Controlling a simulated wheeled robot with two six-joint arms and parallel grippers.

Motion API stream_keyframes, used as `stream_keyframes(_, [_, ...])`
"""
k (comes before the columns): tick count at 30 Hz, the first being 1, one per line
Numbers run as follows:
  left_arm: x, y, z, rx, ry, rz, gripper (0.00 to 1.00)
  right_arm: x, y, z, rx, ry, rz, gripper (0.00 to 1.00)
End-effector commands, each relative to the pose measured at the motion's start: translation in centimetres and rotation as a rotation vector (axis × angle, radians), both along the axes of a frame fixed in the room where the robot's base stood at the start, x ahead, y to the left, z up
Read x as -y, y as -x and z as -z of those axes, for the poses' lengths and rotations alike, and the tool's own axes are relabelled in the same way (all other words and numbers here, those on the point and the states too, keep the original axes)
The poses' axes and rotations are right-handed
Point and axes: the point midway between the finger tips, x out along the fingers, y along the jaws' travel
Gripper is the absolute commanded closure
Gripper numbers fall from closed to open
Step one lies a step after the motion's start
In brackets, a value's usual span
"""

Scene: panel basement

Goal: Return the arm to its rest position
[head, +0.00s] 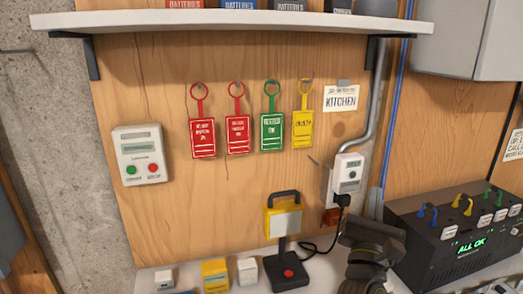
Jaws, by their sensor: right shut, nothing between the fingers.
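My right gripper (368,236) shows in the head view at the lower right of centre, its dark arm rising from the bottom edge. It is shut and empty. It stands in front of the shelf-like counter, between the yellow work lamp (283,220) on its dark base and the black "ALL OK" box (455,240). It appears apart from both, though its depth is hard to judge. It hides part of the counter and the wall behind it. My left gripper is not in view.
A plug and cable (342,200) hang from the white wall socket (348,172) just above my right gripper. Several tags hang on the wooden panel (240,200). A white control box (140,155) is at left. Small blocks stand on the counter (330,275). A shelf (240,22) juts out above.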

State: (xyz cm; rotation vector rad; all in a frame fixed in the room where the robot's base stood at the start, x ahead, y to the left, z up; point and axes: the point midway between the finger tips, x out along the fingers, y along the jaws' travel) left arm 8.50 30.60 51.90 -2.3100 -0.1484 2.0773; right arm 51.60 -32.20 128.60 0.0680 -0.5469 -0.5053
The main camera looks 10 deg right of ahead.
Motion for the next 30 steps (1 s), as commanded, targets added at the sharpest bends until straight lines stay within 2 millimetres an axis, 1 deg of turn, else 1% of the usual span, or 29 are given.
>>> stream_keyframes(2, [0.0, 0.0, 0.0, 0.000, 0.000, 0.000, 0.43, -0.2, 0.4, -0.2, 0.000, 0.054, 0.013, 1.00])
stream_keyframes(5, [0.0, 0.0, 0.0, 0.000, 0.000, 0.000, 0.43, -1.1, 1.5, -0.6, -0.005, 0.223, 0.050, 1.00])
stream_keyframes(8, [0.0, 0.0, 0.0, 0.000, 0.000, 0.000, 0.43, -3.1, 3.0, -0.8, -0.026, 0.500, 0.104, 1.00])
stream_keyframes(10, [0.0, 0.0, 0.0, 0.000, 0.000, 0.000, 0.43, -5.0, 3.9, -0.5, -0.052, 0.723, 0.139, 1.00])
stream_keyframes(11, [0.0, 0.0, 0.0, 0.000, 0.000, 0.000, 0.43, -5.9, 4.2, -0.1, -0.066, 0.820, 0.152, 1.00])
stream_keyframes(12, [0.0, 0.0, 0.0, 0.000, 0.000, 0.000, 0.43, -7.1, 4.5, 0.6, -0.087, 0.948, 0.165, 1.00])
stream_keyframes(14, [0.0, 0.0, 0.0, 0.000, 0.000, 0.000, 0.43, -8.8, 5.0, 1.9, -0.120, 1.142, 0.180, 1.00])
stream_keyframes(15, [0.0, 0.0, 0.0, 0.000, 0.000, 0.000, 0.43, -9.9, 5.3, 3.0, -0.147, 1.271, 0.185, 1.00])
stream_keyframes(17, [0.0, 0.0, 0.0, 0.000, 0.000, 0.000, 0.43, -11.4, 5.7, 5.2, -0.189, 1.467, 0.185, 1.00])
stream_keyframes(18, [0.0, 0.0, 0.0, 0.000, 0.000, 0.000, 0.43, -12.2, 5.9, 6.8, -0.220, 1.595, 0.179, 1.00])
stream_keyframes(20, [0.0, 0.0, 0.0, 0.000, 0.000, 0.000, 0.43, -13.2, 6.5, 9.5, -0.267, 1.787, 0.158, 1.00])
stream_keyframes(21, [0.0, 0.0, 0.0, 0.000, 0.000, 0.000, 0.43, -13.6, 6.8, 11.5, -0.302, 1.914, 0.138, 1.00])
stream_keyframes(22, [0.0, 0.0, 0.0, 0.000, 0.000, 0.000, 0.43, -13.8, 7.2, 13.1, -0.328, 2.009, 0.118, 1.00])
stream_keyframes(23, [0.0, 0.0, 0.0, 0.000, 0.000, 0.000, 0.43, -13.9, 7.6, 14.7, -0.354, 2.103, 0.095, 1.00])
stream_keyframes(24, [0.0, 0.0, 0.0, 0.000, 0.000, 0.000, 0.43, -13.9, 8.3, 16.8, -0.390, 2.226, 0.058, 1.00])
stream_keyframes(26, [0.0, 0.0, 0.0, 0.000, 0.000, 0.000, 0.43, -13.5, 9.5, 20.2, -0.447, 2.406, -0.015, 1.00])
stream_keyframes(27, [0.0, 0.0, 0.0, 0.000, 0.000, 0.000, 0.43, -13.0, 10.5, 22.3, -0.485, 2.521, -0.072, 1.00])
stream_keyframes(29, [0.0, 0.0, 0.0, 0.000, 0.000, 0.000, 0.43, -11.9, 12.3, 25.4, -0.542, 2.685, -0.176, 1.00])
stream_keyframes(30, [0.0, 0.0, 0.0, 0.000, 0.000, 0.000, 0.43, -11.1, 13.7, 27.3, -0.580, 2.784, -0.254, 1.00])
